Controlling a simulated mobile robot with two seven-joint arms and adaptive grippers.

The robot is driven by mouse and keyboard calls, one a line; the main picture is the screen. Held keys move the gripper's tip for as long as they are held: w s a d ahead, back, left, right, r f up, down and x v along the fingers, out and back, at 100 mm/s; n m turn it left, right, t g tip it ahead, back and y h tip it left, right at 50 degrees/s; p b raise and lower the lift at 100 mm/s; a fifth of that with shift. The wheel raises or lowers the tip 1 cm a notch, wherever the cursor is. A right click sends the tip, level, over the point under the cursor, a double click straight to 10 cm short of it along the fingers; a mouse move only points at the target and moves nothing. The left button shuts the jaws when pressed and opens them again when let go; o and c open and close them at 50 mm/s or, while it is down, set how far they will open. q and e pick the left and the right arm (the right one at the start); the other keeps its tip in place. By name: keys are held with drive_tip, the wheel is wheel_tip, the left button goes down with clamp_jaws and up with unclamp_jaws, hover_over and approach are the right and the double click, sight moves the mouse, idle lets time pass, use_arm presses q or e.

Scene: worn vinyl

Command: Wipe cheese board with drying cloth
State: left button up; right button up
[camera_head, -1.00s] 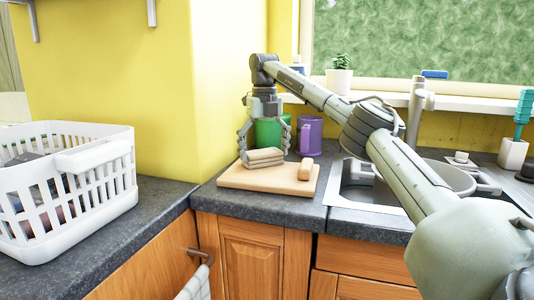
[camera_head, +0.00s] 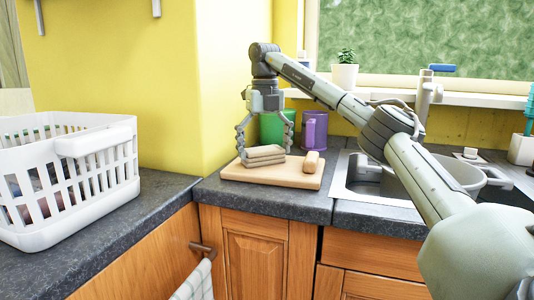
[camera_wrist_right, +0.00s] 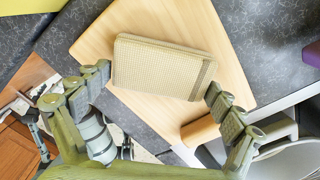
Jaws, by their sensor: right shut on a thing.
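The cheese board (camera_head: 290,178) is a pale wooden board lying flat on the dark counter left of the sink. It also shows in the right wrist view (camera_wrist_right: 235,78). The drying cloth (camera_head: 264,154) is a folded beige pad over the board's left and middle part; its weave and darker end band show in the wrist view (camera_wrist_right: 160,68). My right gripper (camera_head: 265,152) points down, shut on the cloth with a finger at each side. Whether the cloth's underside touches the board everywhere is hidden. My left gripper is out of view.
A small wooden block (camera_head: 312,162) sits at the board's right end. Green (camera_head: 272,128) and purple (camera_head: 314,130) mugs stand behind. The sink (camera_head: 362,190) is right. A white basket (camera_head: 70,225) stands left. A towel (camera_head: 195,283) hangs on the cabinet handle.

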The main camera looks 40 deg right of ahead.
sight(260, 171)
drive_tip(key=shift+a, duration=0.1)
drive_tip(key=shift+s+a+p, duration=0.3)
drive_tip(key=shift+s+a, duration=0.3)
drive_tip(key=shift+a, duration=0.2)
drive_tip(key=shift+s+a, duration=0.3)
drive_tip(key=shift+a, duration=0.2)
drive_tip(key=shift+s+a, duration=0.25)
drive_tip(key=shift+a, duration=0.2)
drive_tip(key=shift+s+a+p, duration=0.2)
drive_tip(key=shift+s+a, duration=0.35)
drive_tip(key=shift+a, duration=0.4)
drive_tip(key=shift+s+a+p, duration=0.15)
drive_tip(key=shift+s+a, duration=0.4)
drive_tip(key=shift+a, duration=0.35)
